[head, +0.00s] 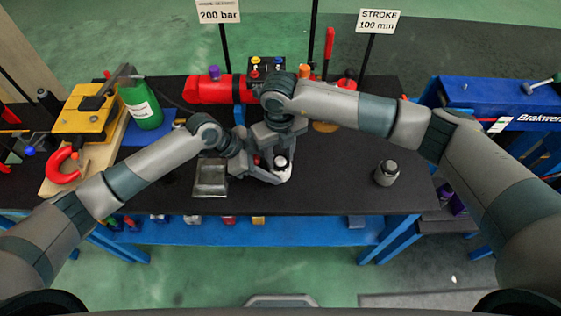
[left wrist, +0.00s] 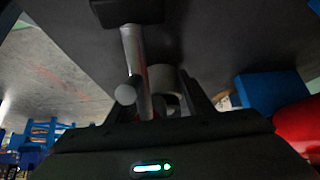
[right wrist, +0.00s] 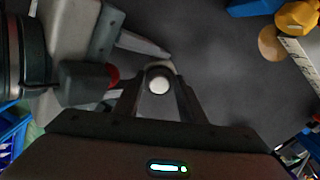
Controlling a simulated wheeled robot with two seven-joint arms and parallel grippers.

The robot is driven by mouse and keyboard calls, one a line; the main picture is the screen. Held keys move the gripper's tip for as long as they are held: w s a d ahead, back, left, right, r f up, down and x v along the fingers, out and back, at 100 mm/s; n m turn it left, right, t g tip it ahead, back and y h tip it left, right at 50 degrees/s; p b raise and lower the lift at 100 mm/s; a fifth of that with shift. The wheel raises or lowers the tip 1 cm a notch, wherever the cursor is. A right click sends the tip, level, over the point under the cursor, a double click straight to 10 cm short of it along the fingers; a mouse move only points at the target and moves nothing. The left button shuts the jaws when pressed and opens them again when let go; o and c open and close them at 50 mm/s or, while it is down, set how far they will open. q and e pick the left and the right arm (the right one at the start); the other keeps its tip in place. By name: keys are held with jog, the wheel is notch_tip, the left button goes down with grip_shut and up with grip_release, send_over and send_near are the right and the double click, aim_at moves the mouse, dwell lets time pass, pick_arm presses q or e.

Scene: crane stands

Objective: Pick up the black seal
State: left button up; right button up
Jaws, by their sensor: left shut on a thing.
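I cannot make out the black seal for certain in any view. My left gripper (head: 266,174) and right gripper (head: 281,155) meet over the middle of the black table, at a small pale cylindrical part with a dark top (head: 281,163). In the left wrist view, a grey rounded part (left wrist: 168,82) sits between the left fingers, which are shut on it. A silver rod (left wrist: 135,55) with a dark knob crosses in front. In the right wrist view, a round part with a white top (right wrist: 159,85) stands between the right fingers; whether they grip it is unclear.
A metal tray (head: 210,190) lies left of the grippers. A grey cylindrical part (head: 386,174) stands to the right. A red cylinder (head: 205,90) lies behind. The front right tabletop is clear.

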dwell(0.3)
notch_tip(320, 180, up, 10)
dwell(0.6)
pick_arm(q)
jog(key=o, duration=1.3)
jog(key=v, duration=1.2)
jog(key=shift+s, duration=0.15)
pick_arm(e)
jog(key=shift+s, duration=0.1)
